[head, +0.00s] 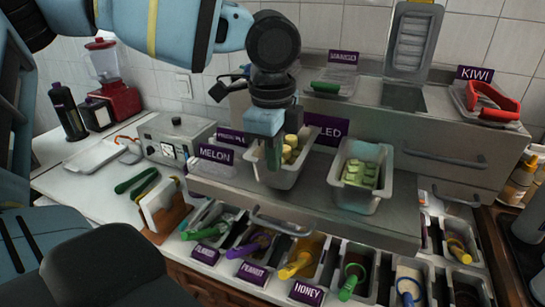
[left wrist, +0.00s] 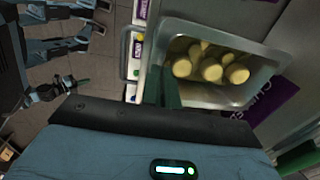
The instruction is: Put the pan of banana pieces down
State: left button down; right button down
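The grey metal pan of banana pieces (head: 286,178) is at the left of the steel shelf in the head view. It also fills the upper right of the left wrist view (left wrist: 255,92), with several pale yellow pieces (left wrist: 211,69) inside. My left gripper (head: 273,157) reaches down from above to the pan's left wall. Its green fingers (left wrist: 163,90) are at the rim, one on either side of the wall, and look shut on it. Whether the pan's base touches the shelf is hard to tell. My right gripper cannot be made out.
A pan of green pieces (head: 360,190) stands to the right on the shelf (head: 325,212), with a bare gap between. A MELON sign (head: 216,154) is at the left. Toppings bins with coloured utensils line the counter below. A toaster-like box (head: 176,138) stands left.

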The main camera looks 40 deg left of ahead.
pick_arm(q)
jog(key=shift+f, duration=0.35)
jog(key=shift+f, duration=0.2)
jog(key=c, duration=1.7)
grip_release()
jog(key=shift+r, duration=0.1)
jog(key=r, duration=0.8)
jog(key=s+r, duration=0.1)
jog(key=r, duration=0.3)
jog(key=shift+d+b, duration=0.2)
jog(key=shift+b, duration=0.1)
